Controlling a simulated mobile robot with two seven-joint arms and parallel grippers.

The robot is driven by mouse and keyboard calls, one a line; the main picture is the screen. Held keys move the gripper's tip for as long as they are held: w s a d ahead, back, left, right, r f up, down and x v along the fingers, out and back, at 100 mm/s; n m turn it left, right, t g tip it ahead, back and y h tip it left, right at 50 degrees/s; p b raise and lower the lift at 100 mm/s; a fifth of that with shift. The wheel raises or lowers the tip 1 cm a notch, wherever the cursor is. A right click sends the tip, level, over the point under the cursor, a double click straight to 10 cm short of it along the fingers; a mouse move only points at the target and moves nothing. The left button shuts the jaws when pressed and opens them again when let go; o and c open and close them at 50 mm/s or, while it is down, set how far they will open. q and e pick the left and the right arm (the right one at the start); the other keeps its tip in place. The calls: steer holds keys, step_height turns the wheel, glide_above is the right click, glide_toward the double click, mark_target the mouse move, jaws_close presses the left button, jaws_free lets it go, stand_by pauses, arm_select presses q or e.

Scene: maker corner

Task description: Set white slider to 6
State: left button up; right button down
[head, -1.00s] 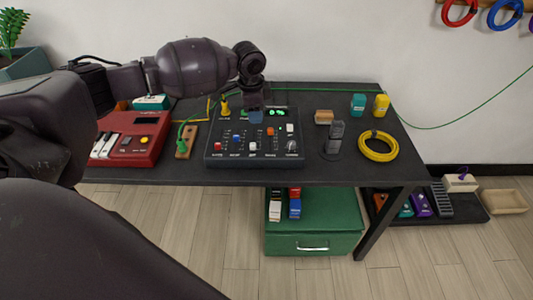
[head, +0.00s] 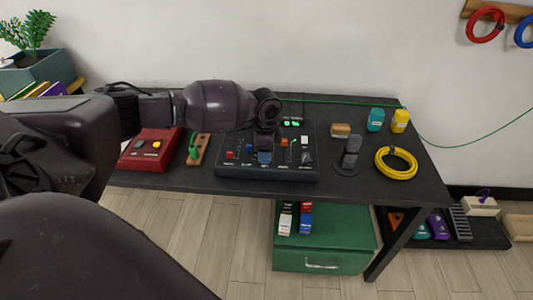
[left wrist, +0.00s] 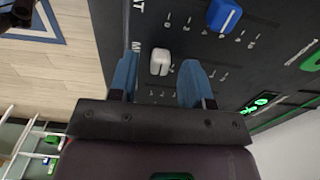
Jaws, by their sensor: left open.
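The dark mixer panel (head: 226,172) lies near the front of the black table. My left gripper (head: 265,156) reaches down over its middle, with the fingers open. In the left wrist view, the white slider knob (left wrist: 160,61) lies between the open blue fingertips (left wrist: 160,85), with a gap on each side. The blue slider knob (left wrist: 224,15) is beyond it, near printed scale numbers. In the head view my gripper hides the white slider. A red knob (head: 229,155) and an orange knob (head: 284,143) flank the gripper. My right gripper is not in view.
A red box (head: 135,163) and a wooden piece with a green plug (head: 194,154) stand left of the panel. A dark microphone-like stand (head: 350,155) and a yellow cable coil (head: 382,163) lie to the right. A green display (head: 291,123) is at the panel's back.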

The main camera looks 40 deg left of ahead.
arm_select(q)
steer(key=shift+f, duration=0.35)
jaws_close()
steer(key=shift+w+a+f+b, duration=0.1)
steer(key=shift+w+a+b, duration=0.35)
steer(key=shift+w, duration=0.5)
steer(key=shift+w+a+f+b, duration=0.1)
steer(key=shift+w+a+b, duration=0.15)
steer(key=shift+w+a, duration=0.5)
steer(key=shift+w, duration=0.45)
steer(key=shift+w+a+r, duration=0.15)
steer(key=shift+r, duration=0.1)
jaws_free()
